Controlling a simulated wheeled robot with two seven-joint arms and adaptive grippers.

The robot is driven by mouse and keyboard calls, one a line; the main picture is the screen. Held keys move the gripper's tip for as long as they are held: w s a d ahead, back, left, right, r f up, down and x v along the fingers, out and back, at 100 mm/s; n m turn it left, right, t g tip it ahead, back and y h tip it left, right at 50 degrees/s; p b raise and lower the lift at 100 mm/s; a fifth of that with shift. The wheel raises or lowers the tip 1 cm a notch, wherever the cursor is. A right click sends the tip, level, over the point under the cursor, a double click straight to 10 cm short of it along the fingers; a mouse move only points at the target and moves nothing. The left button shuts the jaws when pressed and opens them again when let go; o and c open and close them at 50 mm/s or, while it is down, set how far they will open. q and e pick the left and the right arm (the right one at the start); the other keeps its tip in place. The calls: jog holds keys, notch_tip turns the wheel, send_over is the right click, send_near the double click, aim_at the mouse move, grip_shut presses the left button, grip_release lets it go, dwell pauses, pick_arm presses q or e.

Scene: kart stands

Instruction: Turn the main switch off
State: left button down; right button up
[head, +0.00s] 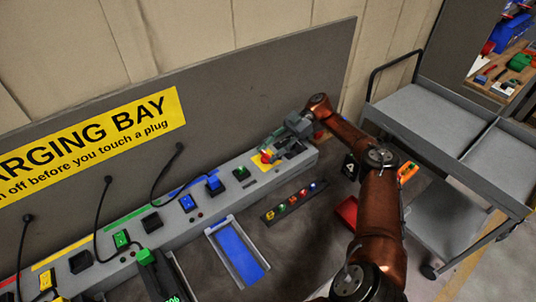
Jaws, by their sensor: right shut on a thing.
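The main switch is a red knob (266,158) on a yellow plate (258,165) near the right end of the grey charging bench. My right gripper (271,152) is at the knob, shut on it, and hides part of it. Which way the knob is turned cannot be made out. My right arm reaches up from the bottom right. My left gripper is not in view.
Plugs with black cables and coloured sockets line the bench (225,187) to the left. A blue tray (240,255), a strip of coloured knobs (294,201) and a green-topped black device (160,272) lie in front. A grey cart (425,110) stands at right.

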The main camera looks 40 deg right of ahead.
jog(key=shift+f, duration=0.1)
dwell(0.3)
jog(key=o, duration=1.2)
jog(key=shift+c, duration=0.2)
notch_tip(320, 180, up, 10)
